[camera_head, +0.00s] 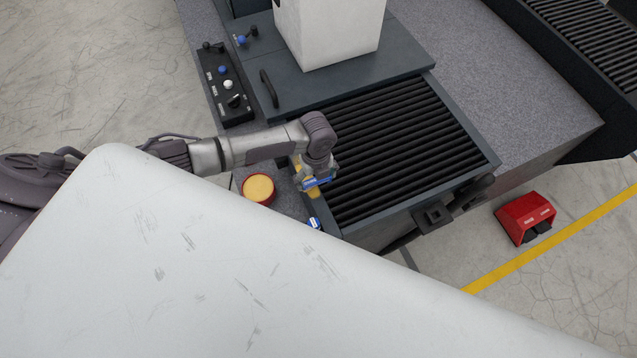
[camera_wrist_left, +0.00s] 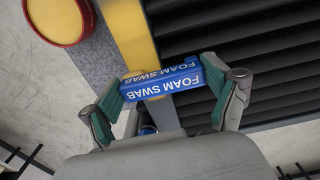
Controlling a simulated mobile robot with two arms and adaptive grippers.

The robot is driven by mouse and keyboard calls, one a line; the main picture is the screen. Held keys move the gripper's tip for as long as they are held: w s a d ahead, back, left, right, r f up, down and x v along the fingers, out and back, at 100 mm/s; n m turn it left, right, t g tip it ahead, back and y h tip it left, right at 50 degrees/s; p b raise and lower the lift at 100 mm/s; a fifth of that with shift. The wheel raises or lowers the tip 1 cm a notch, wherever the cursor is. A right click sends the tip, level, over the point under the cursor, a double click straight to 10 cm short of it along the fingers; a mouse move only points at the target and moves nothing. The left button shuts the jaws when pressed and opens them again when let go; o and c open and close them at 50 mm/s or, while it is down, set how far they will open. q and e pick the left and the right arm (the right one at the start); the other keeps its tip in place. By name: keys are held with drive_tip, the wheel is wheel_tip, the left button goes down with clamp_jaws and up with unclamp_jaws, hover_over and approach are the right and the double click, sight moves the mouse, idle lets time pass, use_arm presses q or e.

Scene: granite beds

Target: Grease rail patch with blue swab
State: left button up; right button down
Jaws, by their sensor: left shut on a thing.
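My left gripper (camera_head: 318,184) is shut on the blue foam swab (camera_head: 321,182), which has white "FOAM SWAB" lettering. In the left wrist view the swab (camera_wrist_left: 160,82) lies crosswise between the two fingertips of the left gripper (camera_wrist_left: 168,88). The yellow rail patch (camera_head: 298,163) runs along the left rail of the roller bed, and it also shows in the left wrist view (camera_wrist_left: 133,35). The swab is over the patch and partly hides it; I cannot tell whether they touch. My right gripper is not in view.
A round red-rimmed pot with yellow contents (camera_head: 258,189) stands left of the rail. The black rollers (camera_head: 400,145) lie right of it. A small blue-and-white object (camera_head: 314,223) is near the rail's front end. A control box (camera_head: 228,90) stands behind my arm.

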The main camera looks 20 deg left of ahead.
use_arm(q)
drive_tip(key=shift+w+a+b, duration=0.5)
drive_tip(key=shift+w+a, duration=0.7)
drive_tip(key=shift+a, duration=0.2)
drive_tip(key=shift+w+a+f+b, duration=0.1)
drive_tip(key=shift+w+a+b, duration=0.75)
drive_tip(key=shift+w+a, duration=0.3)
drive_tip(key=shift+s, duration=0.15)
drive_tip(key=shift+r+p, duration=0.95)
drive_tip(key=shift+r, duration=0.05)
